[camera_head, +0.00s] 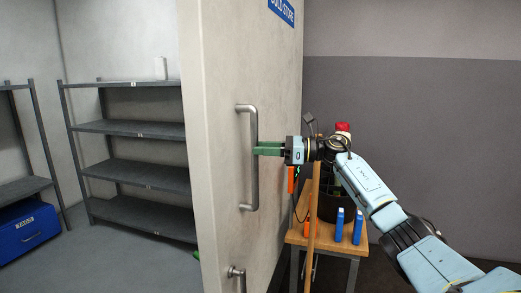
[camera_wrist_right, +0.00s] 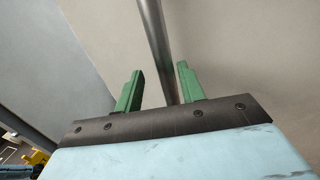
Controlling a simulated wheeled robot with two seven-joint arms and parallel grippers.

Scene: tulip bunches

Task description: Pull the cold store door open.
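The pale cold store door (camera_head: 225,60) stands ajar in the head view, with a shelved room showing past its left edge. Its upright metal bar handle (camera_head: 253,185) is on the door face. My right gripper (camera_head: 262,149) reaches the handle from the right, about halfway up. In the right wrist view the handle bar (camera_wrist_right: 156,40) runs between my two green fingers (camera_wrist_right: 158,88). The fingers are apart, with a gap visible on the left of the bar, so the gripper is open around it. My left gripper is out of view.
A second metal fitting (camera_head: 237,277) is lower on the door. Grey shelves (camera_head: 140,170) and a blue box (camera_head: 28,232) stand at the left. A wooden table (camera_head: 325,245) with blue bottles (camera_head: 339,224) and a dark container stands behind my right arm.

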